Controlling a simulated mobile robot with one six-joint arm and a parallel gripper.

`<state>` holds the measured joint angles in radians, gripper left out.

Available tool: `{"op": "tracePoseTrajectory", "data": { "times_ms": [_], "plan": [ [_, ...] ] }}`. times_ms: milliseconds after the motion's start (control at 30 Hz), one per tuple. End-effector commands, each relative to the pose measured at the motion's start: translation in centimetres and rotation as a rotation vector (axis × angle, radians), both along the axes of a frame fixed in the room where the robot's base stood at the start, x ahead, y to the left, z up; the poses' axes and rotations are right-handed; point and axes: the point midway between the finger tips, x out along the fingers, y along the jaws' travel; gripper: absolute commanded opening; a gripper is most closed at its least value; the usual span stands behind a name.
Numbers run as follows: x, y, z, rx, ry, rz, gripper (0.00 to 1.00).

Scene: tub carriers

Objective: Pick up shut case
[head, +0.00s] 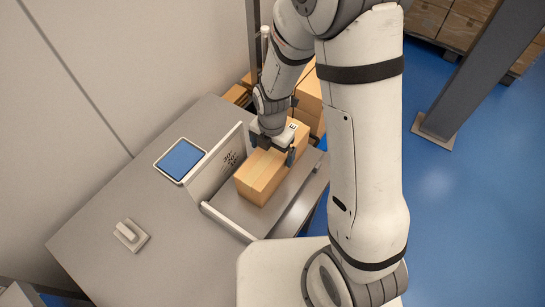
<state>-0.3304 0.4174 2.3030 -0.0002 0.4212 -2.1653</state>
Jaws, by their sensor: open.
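The shut case (262,175) is a light tan box with its top closed. It lies on a grey tray-like surface on the table, beside an upright pale panel with dark markings. My gripper (272,149) is over the far part of the case, with dark fingers spread to either side of it. The near finger ends close to the case's top edge; whether it touches cannot be told. My gripper and wrist hide part of the case's far end.
The grey table (120,200) holds a tablet with a blue screen (181,159) and a small white device (130,235). The upright panel (216,167) stands close on the case's left. More cardboard boxes (310,92) are behind. A grey post (470,70) stands on the blue floor at right.

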Motion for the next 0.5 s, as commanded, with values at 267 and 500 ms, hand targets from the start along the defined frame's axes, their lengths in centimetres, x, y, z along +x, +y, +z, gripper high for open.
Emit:
{"op": "tracePoseTrajectory", "data": {
  "times_ms": [267,500],
  "plan": [
    [0.2,-0.8,-3.3,-0.001,0.003,-0.008,1.00],
    [0.3,-0.8,-4.6,0.001,-0.001,-0.011,1.00]
  ]
}}
